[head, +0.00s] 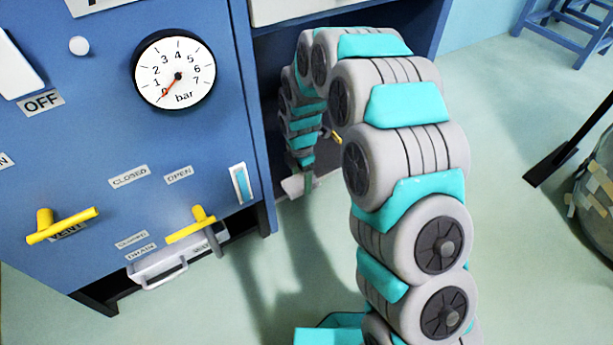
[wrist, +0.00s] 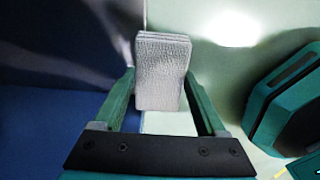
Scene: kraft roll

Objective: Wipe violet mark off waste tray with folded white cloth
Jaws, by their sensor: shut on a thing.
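The folded white cloth (wrist: 162,72) shows in the wrist view as a thick, textured, layered pad. My gripper (wrist: 160,88) is shut on it, with one teal finger on each side. In the head view my arm curves over and down beside the blue cabinet, and its end is small and hard to make out there. I cannot pick out the waste tray with certainty; a pale tray-like part with a handle (head: 165,262) sits low on the cabinet front. No violet mark shows in either view.
The blue cabinet (head: 100,130) carries a pressure gauge (head: 175,70), a yellow vent handle (head: 60,226) and another yellow handle (head: 192,224). A dark open bay lies behind my arm.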

